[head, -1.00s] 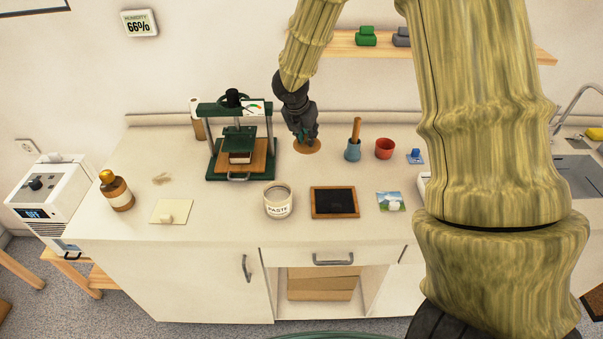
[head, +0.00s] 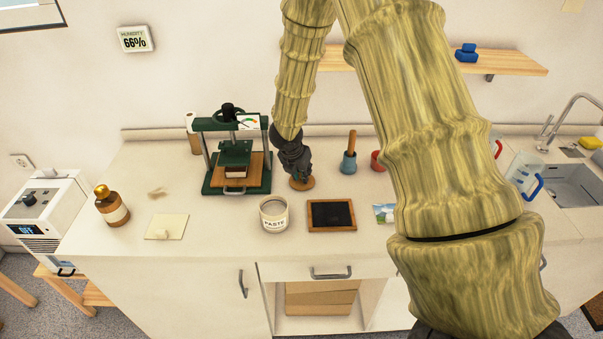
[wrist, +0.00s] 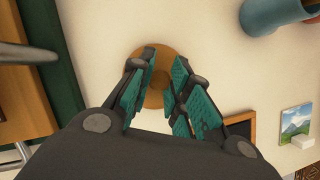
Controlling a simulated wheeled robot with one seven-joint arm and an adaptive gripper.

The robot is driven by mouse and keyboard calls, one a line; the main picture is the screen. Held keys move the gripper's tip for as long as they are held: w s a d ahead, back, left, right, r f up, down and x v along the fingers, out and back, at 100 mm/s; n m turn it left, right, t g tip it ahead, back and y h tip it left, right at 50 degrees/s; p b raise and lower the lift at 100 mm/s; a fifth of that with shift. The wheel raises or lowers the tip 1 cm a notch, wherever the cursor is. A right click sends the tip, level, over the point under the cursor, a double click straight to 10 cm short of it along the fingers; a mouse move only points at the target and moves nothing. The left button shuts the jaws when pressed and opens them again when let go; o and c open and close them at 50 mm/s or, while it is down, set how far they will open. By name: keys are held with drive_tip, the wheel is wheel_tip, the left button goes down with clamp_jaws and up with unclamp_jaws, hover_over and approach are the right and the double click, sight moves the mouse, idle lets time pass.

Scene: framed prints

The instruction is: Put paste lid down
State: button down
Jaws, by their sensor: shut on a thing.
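The paste lid (head: 302,185) is a round brown disc, just behind and right of the paste jar in the head view. My gripper (head: 297,173) reaches down over it from above. In the wrist view the lid (wrist: 158,100) lies between and below the teal-padded fingers (wrist: 165,62), which close on its middle. The lid looks flat and level, at or just above the white counter (head: 300,249); I cannot tell if it touches. The paste jar (head: 274,216) is white, labelled PASTE, and stands open, apart from the lid.
A green press (head: 236,186) stands left of the lid. A blue pot (head: 348,164) with a wooden handle and a red pot (head: 377,161) stand to the right. A dark framed slate (head: 331,215) lies in front. Counter around the lid is bare.

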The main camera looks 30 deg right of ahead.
drive_tip(key=shift+f, duration=0.1)
drive_tip(key=shift+f, duration=0.15)
drive_tip(key=c, duration=1.3)
unclamp_jaws()
drive_tip(key=shift+a+r, duration=0.2)
drive_tip(key=shift+r, duration=0.4)
drive_tip(key=v, duration=1.1)
drive_tip(key=shift+s, duration=0.2)
drive_tip(key=shift+r, duration=0.1)
